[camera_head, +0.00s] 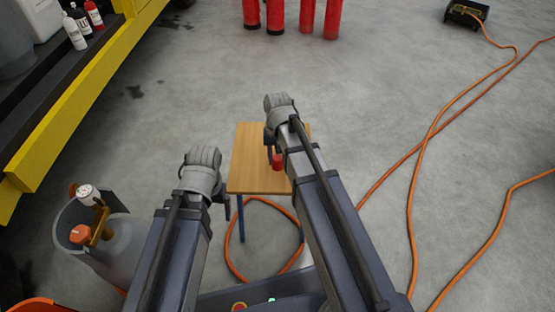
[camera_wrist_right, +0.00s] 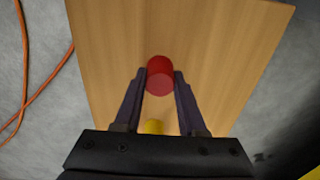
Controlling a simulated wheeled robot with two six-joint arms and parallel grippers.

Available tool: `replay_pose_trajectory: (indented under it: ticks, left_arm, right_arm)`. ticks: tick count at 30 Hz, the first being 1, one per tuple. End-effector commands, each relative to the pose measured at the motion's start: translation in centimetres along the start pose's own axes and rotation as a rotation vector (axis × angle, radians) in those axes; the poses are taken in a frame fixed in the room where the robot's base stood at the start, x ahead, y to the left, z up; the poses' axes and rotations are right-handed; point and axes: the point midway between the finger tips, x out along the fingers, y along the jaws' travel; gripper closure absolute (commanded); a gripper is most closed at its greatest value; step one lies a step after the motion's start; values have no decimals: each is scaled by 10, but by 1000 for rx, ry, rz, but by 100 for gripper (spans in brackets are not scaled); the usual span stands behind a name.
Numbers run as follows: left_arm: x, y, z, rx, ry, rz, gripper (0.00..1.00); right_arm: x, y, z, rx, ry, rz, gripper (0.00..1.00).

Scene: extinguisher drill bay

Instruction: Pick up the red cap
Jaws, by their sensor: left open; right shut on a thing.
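The red cap (camera_head: 278,162) shows over the small wooden table (camera_head: 254,174) in the head view. In the right wrist view the red cap (camera_wrist_right: 160,76) sits between the two dark fingertips of my right gripper (camera_wrist_right: 160,82), which touch it on both sides. My right gripper (camera_head: 271,150) is shut on it. I cannot tell whether the cap is resting on the tabletop or just above it. My left gripper (camera_head: 226,203) is open beside the table's left front corner, away from the cap.
A yellow object (camera_wrist_right: 154,127) shows partly behind my right gripper's palm. Orange cords (camera_head: 413,190) lie on the floor. Several red cylinders (camera_head: 333,18) stand at the back. A yellow-edged platform (camera_head: 75,95) is at the upper left.

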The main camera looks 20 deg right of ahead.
Motion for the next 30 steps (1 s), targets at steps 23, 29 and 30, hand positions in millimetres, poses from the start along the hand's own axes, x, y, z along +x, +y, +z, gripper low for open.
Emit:
replay_pose_trajectory:
  ticks: [23,29,30]
  left_arm:
    - [-92,-11,6,-10,-5,-7,5]
    - [-100,-11,7,-12,-5,-6,5]
    - [-100,-11,7,-12,-5,-6,5]
  right_arm:
    - [-92,0,0,0,0,0,100]
    - [-101,0,0,0,0,0,100]
    - [-101,0,0,0,0,0,100]
